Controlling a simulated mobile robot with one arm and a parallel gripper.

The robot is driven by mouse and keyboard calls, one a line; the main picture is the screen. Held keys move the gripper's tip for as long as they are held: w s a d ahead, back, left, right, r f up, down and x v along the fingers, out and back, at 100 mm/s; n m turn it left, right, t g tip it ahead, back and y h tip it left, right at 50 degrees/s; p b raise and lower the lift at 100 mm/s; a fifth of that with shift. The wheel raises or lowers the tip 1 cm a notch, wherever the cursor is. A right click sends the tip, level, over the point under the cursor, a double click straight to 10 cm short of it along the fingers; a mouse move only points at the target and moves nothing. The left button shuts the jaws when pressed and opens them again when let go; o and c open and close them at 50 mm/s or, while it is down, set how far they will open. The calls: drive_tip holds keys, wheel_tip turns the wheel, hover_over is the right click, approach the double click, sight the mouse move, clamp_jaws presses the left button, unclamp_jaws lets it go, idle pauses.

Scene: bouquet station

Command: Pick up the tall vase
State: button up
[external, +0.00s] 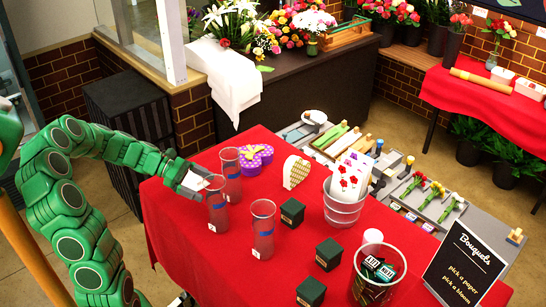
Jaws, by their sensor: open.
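Three clear cylindrical vases stand upright on the red-covered table, each with a blue band and a small white tag. One is at the back (231,168), one is in front of it to the left (216,210), and one stands nearer the camera to the right (263,232). They look close in height, so I cannot tell which is the tall vase. My gripper (199,185) is open and empty, at the upper left side of the left vase. It overlaps that vase's rim area in the picture; I cannot tell whether they touch.
Several dark green boxes (328,254) and a clear bucket (379,285) are at the right front. The table's left front cloth is clear.

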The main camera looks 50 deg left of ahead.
sight(216, 194)
drive_tip(key=shift+s+f+x, duration=0.1)
drive_tip(key=shift+s+x, duration=0.05)
drive_tip(key=shift+x, duration=1.3)
drive_tip(key=shift+s+f+x, duration=0.1)
drive_tip(key=shift+f+x, duration=0.05)
drive_tip(key=shift+x, duration=1.25)
drive_tip(key=shift+d, duration=0.1)
clamp_jaws()
